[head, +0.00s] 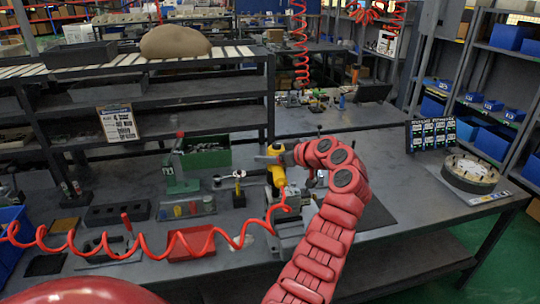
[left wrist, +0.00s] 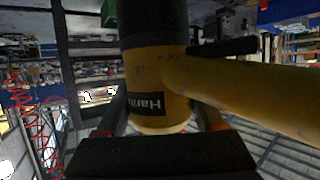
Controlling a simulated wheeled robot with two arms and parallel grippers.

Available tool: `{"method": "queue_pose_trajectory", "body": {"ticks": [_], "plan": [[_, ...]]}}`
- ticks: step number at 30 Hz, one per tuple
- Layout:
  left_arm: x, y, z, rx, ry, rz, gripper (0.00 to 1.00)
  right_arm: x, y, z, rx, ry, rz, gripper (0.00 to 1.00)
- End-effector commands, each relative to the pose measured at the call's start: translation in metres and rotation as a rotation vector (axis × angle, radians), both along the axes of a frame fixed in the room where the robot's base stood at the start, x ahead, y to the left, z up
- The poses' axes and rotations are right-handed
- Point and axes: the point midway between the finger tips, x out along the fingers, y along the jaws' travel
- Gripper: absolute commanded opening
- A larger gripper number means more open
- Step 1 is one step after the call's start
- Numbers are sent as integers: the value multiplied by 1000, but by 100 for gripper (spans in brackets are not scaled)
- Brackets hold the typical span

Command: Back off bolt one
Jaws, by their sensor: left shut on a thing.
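My left gripper (head: 274,160) is shut on a yellow and black power tool (head: 277,176). The tool is upright over the workbench, and a red coiled hose runs beside it. In the left wrist view the tool's yellow body (left wrist: 155,75) fills the middle between the fingers, with a yellow handle going off to the right. A grey metal block or fixture (head: 290,222) stands on the bench below the tool. Bolt one cannot be made out, and I cannot tell whether the tool touches a bolt. My right gripper is not in view.
A green press (head: 181,178), a red tray (head: 191,243) and a small parts tray (head: 187,206) stand left of the tool. The red hose (head: 140,252) crosses the bench front. A round part (head: 469,172) lies at the right. The bench right of my arm is mostly clear.

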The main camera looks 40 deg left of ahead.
Motion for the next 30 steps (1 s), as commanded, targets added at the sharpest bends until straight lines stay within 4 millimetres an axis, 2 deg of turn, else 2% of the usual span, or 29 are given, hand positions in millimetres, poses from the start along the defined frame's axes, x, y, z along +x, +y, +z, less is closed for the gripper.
{"method": "queue_pose_trajectory", "body": {"ticks": [30], "plan": [[0,0,4,4,-4,1,0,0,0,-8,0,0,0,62]]}}
